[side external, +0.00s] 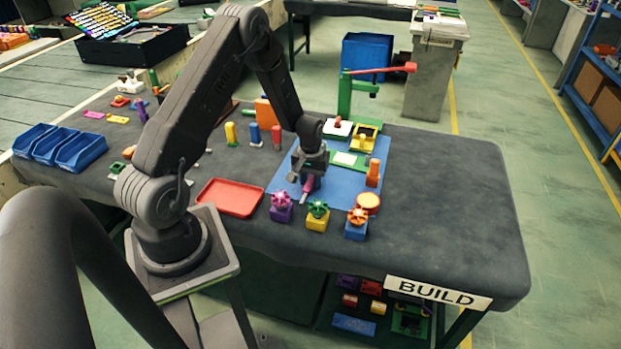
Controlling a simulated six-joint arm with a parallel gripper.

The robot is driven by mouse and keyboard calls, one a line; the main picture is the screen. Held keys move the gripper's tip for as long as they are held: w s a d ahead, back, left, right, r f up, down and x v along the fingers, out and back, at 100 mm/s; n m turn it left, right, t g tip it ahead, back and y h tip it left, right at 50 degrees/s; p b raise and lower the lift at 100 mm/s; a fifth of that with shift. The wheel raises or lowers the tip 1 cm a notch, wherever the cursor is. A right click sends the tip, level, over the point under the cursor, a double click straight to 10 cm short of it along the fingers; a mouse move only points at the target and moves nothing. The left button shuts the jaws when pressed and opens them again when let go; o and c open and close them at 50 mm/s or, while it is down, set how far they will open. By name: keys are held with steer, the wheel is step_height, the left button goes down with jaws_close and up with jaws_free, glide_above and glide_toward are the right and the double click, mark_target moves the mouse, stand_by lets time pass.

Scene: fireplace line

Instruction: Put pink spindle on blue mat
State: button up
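The blue mat (277,186) lies flat on the dark work table. My gripper (306,187) points down over the left part of the mat, low near its surface. The pink spindle (309,184) shows as a small pink piece at the fingertips, partly hidden by them. I cannot tell whether the fingers are closed on it or only around it, nor whether it touches the mat.
An orange peg (373,173), a green plate with a white square (346,160) and a yellow block (364,138) stand on the mat. Knobbed blocks (318,216) line its front edge. A red tray (230,197) lies left. The table's right end is clear.

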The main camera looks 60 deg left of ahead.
mark_target(311, 181)
steer(key=o, duration=0.6)
steer(key=shift+c, duration=0.2)
steer(key=c, duration=0.5)
steer(key=shift+r, duration=2.5)
